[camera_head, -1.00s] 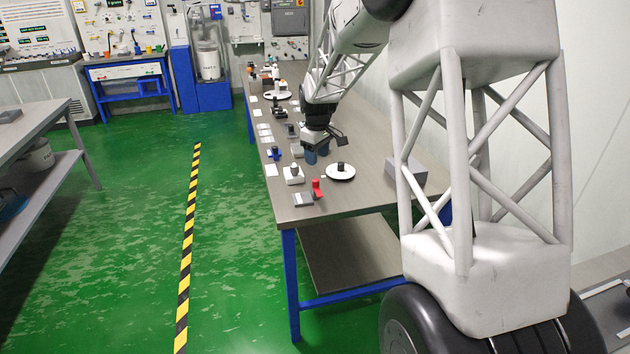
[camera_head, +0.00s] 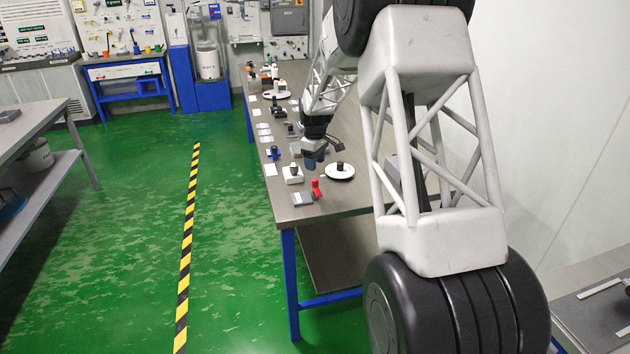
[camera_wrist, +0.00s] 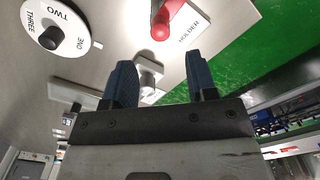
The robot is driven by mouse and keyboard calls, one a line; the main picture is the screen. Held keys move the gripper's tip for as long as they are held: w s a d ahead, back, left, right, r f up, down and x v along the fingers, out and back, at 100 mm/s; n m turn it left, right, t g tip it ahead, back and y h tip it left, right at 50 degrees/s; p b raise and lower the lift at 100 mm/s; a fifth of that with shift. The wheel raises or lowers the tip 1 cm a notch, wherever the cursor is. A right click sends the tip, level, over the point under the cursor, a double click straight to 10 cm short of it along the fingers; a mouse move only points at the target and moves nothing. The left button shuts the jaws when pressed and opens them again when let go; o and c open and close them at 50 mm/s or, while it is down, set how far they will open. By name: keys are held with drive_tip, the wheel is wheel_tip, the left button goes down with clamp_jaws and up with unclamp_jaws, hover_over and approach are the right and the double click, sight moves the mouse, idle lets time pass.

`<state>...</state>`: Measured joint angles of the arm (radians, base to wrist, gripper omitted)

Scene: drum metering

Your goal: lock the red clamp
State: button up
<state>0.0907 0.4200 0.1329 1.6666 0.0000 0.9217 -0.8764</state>
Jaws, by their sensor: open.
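The clamp is beyond the fingertips and untouched. The clamp's lower part is partly hidden in the wrist view.
A white dial (camera_head: 340,172) with a black knob is right of the gripper; the wrist view shows its labels ONE, TWO and THREE (camera_wrist: 58,24). A white block with a dark knob (camera_head: 293,174) stands left. Several more devices line the bench (camera_head: 350,200) farther back.

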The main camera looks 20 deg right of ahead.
sight(315, 179)
drive_tip(key=shift+f, duration=0.15)
drive_tip(key=shift+f, duration=3.75)
drive_tip(key=c, duration=0.9)
